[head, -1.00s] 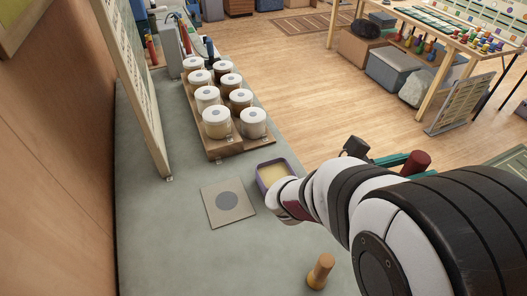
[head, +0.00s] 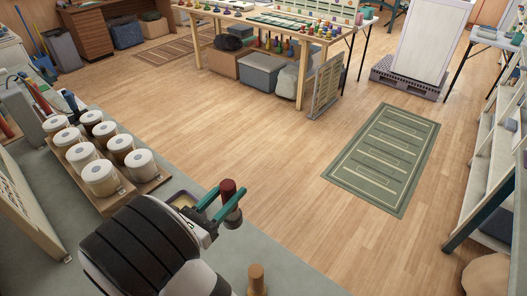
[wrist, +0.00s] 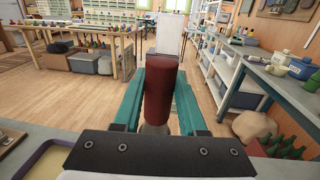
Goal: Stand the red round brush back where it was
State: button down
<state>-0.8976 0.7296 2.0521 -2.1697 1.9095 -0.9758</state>
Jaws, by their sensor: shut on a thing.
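The red round brush (head: 229,188) is a dark red cylinder with a greyish lower part, held roughly upright. My gripper (head: 222,200) has teal fingers and is shut on it. In the head view it is beyond the grey worktop's edge, over the wooden floor. In the wrist view the brush (wrist: 162,92) stands between the two teal fingers, its lower end largely hidden by my gripper (wrist: 160,105). The place where the brush stood cannot be told from these frames.
A tray of white-lidded jars (head: 121,148) stands on the grey worktop (head: 295,275) at left. A purple-rimmed tub (head: 183,200) is partly hidden behind my arm. A wooden peg (head: 257,278) stands near the worktop's front. A green rug (head: 385,158) lies on the open floor.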

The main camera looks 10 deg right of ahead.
jog(key=s+a+f+n+t+y, duration=0.1)
jog(key=a+f, duration=0.4)
jog(key=f, duration=0.1)
jog(key=shift+s+a, duration=0.15)
jog(key=shift+s, duration=0.25)
jog(key=shift+f, duration=2.95)
jog(key=shift+f, duration=0.5)
jog(key=shift+c, duration=1.9)
grip_release()
jog(key=v, duration=1.6)
jog(key=shift+r, duration=0.2)
